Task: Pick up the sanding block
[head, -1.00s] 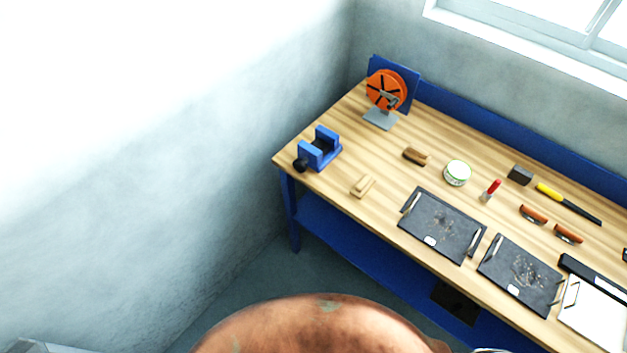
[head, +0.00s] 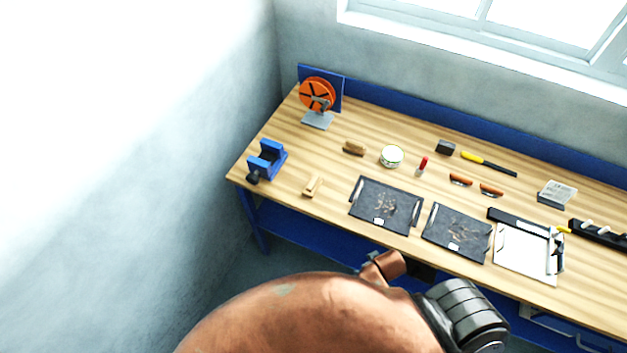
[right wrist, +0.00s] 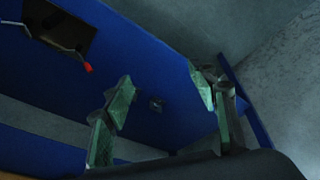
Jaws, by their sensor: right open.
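Small blocks lie on the wooden bench top in the head view: a dark grey block (head: 446,147) near the back edge, a brown and tan block (head: 354,147) at left of centre, and a pale wooden block (head: 312,186) near the front left. I cannot tell for sure which is the sanding block. My right gripper (right wrist: 160,85) shows in the right wrist view, open and empty, its fingers wide apart against blue bench panels. No block shows in that view. My left gripper is not in view.
A blue panel with a dark opening (right wrist: 62,25) is close to my right gripper.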

